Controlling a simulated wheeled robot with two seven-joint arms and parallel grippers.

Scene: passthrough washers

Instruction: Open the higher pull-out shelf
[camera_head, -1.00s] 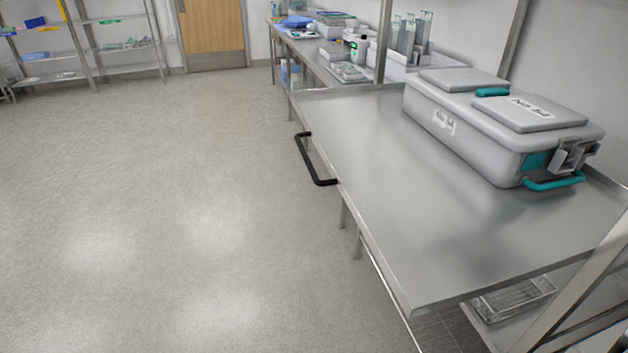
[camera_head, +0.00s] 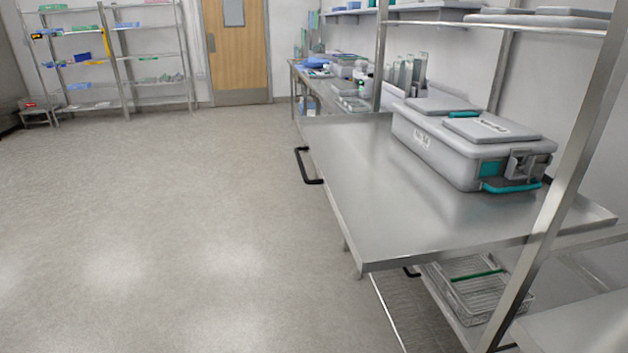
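A steel pull-out shelf (camera_head: 345,190) juts out from the rack over the floor on the right side of the head view. A black handle (camera_head: 309,166) is on its front edge, facing left. A grey sterilization case (camera_head: 440,150) with teal handles sits on it near the wall. Below it is a lower level with a wire basket (camera_head: 480,290); part of another black handle (camera_head: 411,272) shows just under the upper shelf's near corner. Neither of my grippers is in view.
Steel rack posts (camera_head: 560,190) stand at the right. A counter with boxes (camera_head: 340,85) runs along the wall behind. A wooden door (camera_head: 236,50) and wire shelving (camera_head: 110,60) are at the back. The floor (camera_head: 170,220) on the left is clear.

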